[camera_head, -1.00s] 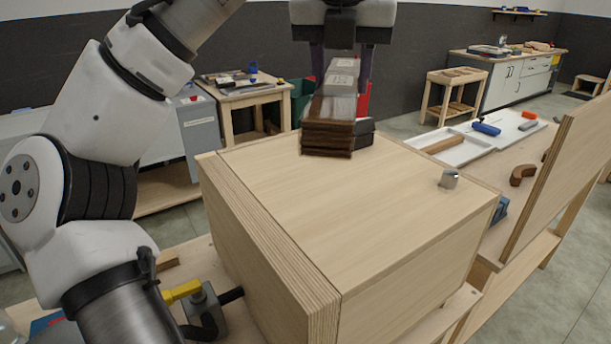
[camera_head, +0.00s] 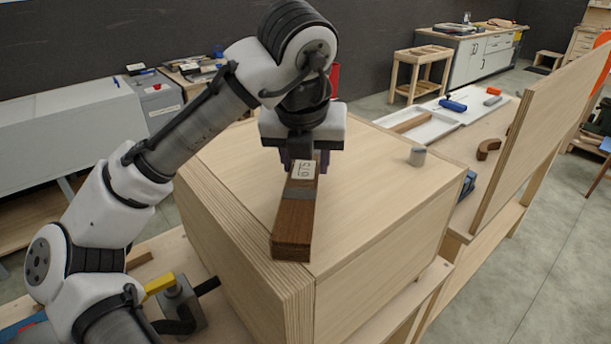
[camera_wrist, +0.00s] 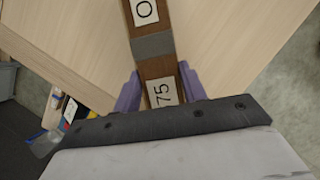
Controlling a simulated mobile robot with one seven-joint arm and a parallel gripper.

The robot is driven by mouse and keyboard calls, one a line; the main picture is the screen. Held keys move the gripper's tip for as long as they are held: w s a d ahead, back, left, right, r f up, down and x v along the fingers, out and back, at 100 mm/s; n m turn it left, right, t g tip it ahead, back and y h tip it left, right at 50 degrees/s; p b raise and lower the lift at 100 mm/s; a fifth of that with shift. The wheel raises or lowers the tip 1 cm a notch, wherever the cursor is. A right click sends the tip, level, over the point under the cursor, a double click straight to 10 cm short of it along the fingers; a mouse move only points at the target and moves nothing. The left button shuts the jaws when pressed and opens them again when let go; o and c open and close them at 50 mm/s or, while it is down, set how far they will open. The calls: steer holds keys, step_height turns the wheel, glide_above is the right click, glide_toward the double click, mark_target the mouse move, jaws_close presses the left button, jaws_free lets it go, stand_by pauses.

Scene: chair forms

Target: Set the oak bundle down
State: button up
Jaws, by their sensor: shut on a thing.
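A long brown wooden bundle (camera_head: 294,225) with a grey band and a white label is between the fingers of my gripper (camera_head: 305,162). My gripper is shut on its far end, and the other end points toward the camera. In the wrist view the purple fingers of my gripper (camera_wrist: 160,88) press both sides of the bundle (camera_wrist: 156,68). The bundle is over the near left part of the pale plywood box top (camera_head: 375,195), close to its front corner. I cannot tell whether it touches the top. The top behind my gripper is partly hidden.
An upright plywood panel (camera_head: 535,145) rises farther right. A white tray (camera_head: 425,130) and a blue tool (camera_head: 453,106) lie behind. The right half of the box top is mostly clear.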

mark_target(306, 179)
steer(key=shift+f, duration=1.75)
steer(key=shift+f, duration=0.1)
steer(key=o, duration=1.1)
steer(key=shift+o, duration=0.2)
